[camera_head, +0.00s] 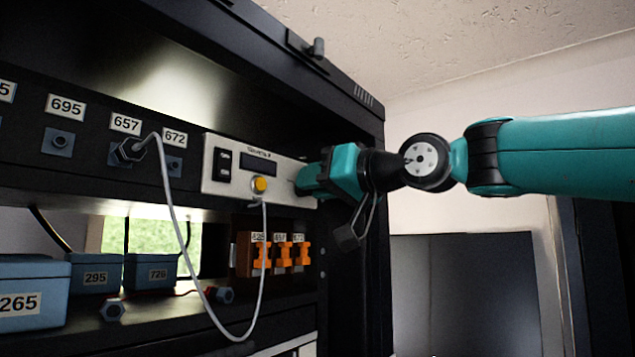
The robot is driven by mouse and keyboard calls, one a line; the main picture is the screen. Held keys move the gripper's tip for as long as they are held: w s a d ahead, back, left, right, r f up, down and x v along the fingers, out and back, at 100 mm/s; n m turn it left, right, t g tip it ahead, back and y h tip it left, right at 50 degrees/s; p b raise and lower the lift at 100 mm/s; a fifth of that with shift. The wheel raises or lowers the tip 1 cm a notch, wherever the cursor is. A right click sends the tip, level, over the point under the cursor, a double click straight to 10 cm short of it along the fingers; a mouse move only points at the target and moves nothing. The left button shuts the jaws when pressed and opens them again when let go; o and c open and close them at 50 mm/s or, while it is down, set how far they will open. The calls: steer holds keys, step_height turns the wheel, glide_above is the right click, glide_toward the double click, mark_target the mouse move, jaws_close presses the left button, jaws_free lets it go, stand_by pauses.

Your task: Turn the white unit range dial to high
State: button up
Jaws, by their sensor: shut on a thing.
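The white unit (225,188) is mounted in the black rack, right of the row of numbered sockets. Its face shows a black rocker switch (223,164), a dark display (258,164) and a yellow button (260,184). My gripper (305,180) reaches in from the right and is shut at the unit's right end. It covers that part of the face, where the range dial would be. The dial and its setting are hidden behind the gripper, so I cannot see which mark it points to.
A grey cable (181,240) loops from the socket labelled 657 (126,124) down and up to the unit's underside. Blue boxes (30,270) and an orange-clipped block (283,256) stand on the shelf below. The rack's right post (352,300) is close under my arm.

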steer(key=shift+w+f+m+p, duration=0.1)
steer(key=shift+m+p, duration=0.1)
steer(key=shift+m, duration=1.25)
steer(key=shift+f+m+p, duration=0.15)
steer(key=shift+m, duration=1.25)
steer(key=shift+w+f+m+p, duration=0.1)
steer(key=shift+m+p, duration=0.1)
steer(key=shift+m, duration=1.25)
steer(key=o, duration=0.8)
steer(key=shift+d, duration=0.1)
steer(key=shift+r, duration=0.1)
steer(key=b+v, duration=0.7)
steer(key=v, duration=1)
steer(key=shift+s+d, duration=0.2)
